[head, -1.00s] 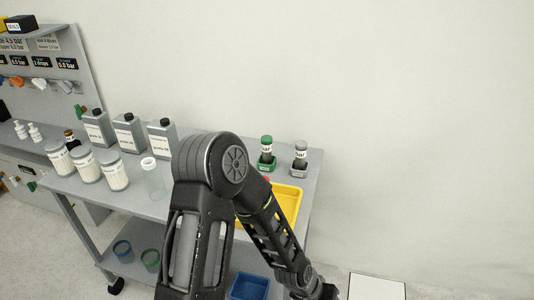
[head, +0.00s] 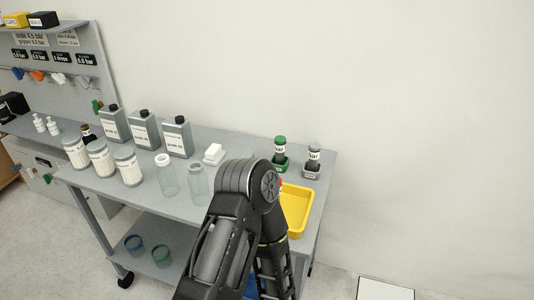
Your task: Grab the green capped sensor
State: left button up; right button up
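The green capped sensor (head: 280,148) stands upright in a green holder (head: 283,165) at the back right of the grey cart top. A similar grey capped sensor (head: 313,153) stands in a grey holder just to its right. One of my arms rises in front of the cart, below the green capped sensor and apart from it in the picture. Its gripper is out of the frame or hidden, and no fingertips show. My other gripper is not in view. Nothing of mine is seen touching either sensor.
A yellow tray (head: 298,211) lies in front of the sensors, partly behind my arm. Several grey bottles (head: 145,130), white-labelled jars (head: 127,167) and clear cylinders (head: 168,177) stand on the left of the cart. A small white object (head: 213,154) lies mid-cart.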

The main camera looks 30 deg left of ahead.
aim_at(279, 141)
jog(key=i+l+u, duration=0.3)
jog(key=l+u, duration=0.3)
jog(key=i+l+u, duration=0.3)
jog(key=i+l, duration=0.1)
jog(key=l, duration=0.3)
jog(key=i+l+u, duration=0.1)
jog(key=l, duration=0.35)
jog(key=i+l, duration=0.1)
jog(key=l, duration=0.3)
jog(key=i+l, duration=0.1)
jog(key=l, duration=0.3)
jog(key=u, duration=0.05)
